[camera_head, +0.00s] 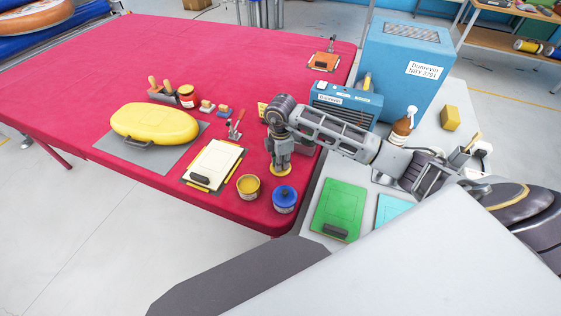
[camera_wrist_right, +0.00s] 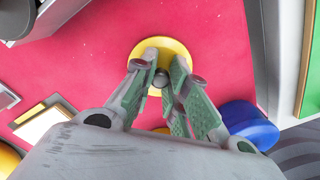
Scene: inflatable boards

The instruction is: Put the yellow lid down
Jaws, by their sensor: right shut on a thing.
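The yellow lid (camera_wrist_right: 152,50) is a round disc with a grey knob (camera_wrist_right: 161,78) at its middle. My right gripper (camera_wrist_right: 165,80) is shut on the knob. In the head view the right gripper (camera_head: 281,163) points down with the lid (camera_head: 281,171) under its fingertips, over the red table near its front right edge. I cannot tell whether the lid touches the cloth. An open tin with yellow content (camera_head: 248,186) stands to its left. A tin with a blue lid (camera_head: 284,198) stands just in front. My left gripper is not in view.
A cream clipboard (camera_head: 214,164) and a yellow inflatable case (camera_head: 155,123) on a grey mat (camera_head: 110,149) lie to the left. A blue machine (camera_head: 345,100) stands behind my right arm. A green clipboard (camera_head: 338,209) lies on the grey surface to the right.

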